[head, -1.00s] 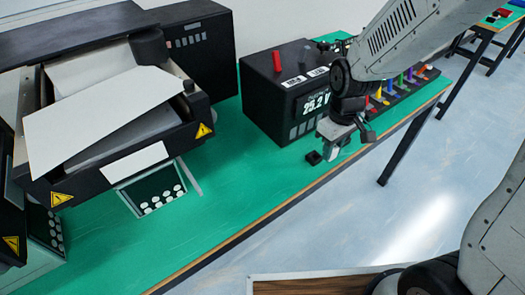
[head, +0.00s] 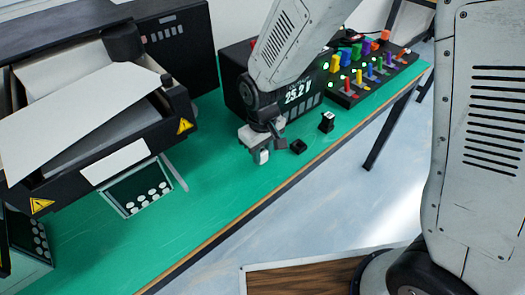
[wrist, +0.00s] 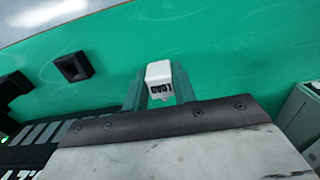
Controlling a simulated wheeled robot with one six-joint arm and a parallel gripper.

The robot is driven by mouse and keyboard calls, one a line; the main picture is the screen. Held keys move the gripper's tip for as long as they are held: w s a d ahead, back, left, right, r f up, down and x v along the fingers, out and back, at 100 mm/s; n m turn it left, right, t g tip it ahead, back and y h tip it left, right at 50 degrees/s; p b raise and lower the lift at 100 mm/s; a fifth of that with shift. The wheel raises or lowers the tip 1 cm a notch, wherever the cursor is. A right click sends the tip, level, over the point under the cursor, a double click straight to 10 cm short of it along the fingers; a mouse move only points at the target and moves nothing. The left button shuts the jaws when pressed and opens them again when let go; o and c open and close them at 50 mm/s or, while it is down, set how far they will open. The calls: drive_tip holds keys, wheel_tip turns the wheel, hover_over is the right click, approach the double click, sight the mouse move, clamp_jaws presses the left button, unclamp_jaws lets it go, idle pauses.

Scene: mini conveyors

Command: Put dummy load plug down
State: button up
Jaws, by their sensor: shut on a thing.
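The dummy load plug (wrist: 159,74) is a small white block with dark marking on its near face. My gripper (wrist: 158,88) is shut on it, one green-grey finger on each side in the wrist view. In the head view my gripper (head: 260,150) is low over the green bench, in front of the black meter box, with the white plug (head: 263,157) just showing at its tip. I cannot tell whether the plug touches the bench top.
A small black square socket (head: 298,147) lies right of my gripper, and a black block with a white top (head: 327,121) stands beyond it. The meter box (head: 238,88) reads about 25.2 V. The green bench (head: 215,185) is clear to the left, up to the printer-like machine.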

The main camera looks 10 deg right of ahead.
sight(262, 151)
drive_tip(key=shift+f, duration=0.15)
drive_tip(key=o, duration=1)
wheel_tip(262, 151, up, 12)
drive_tip(key=s+d+r+m, duration=0.3)
drive_tip(key=s+d+r, duration=0.4)
drive_tip(key=d+r, duration=0.45)
drive_tip(key=shift+s+d+r+m+t, duration=0.2)
drive_tip(key=shift+s+d+m, duration=0.45)
drive_tip(key=shift+s+d, duration=1.2)
drive_tip(key=shift+s+d+r+m+t, duration=0.2)
drive_tip(key=shift+s+d+m, duration=0.4)
drive_tip(key=shift+s+d, duration=1.25)
drive_tip(key=shift+s+d+r+m+t, duration=0.15)
drive_tip(key=shift+s+d+m, duration=0.7)
drive_tip(key=shift+s, duration=1.75)
drive_tip(key=shift+d, duration=0.15)
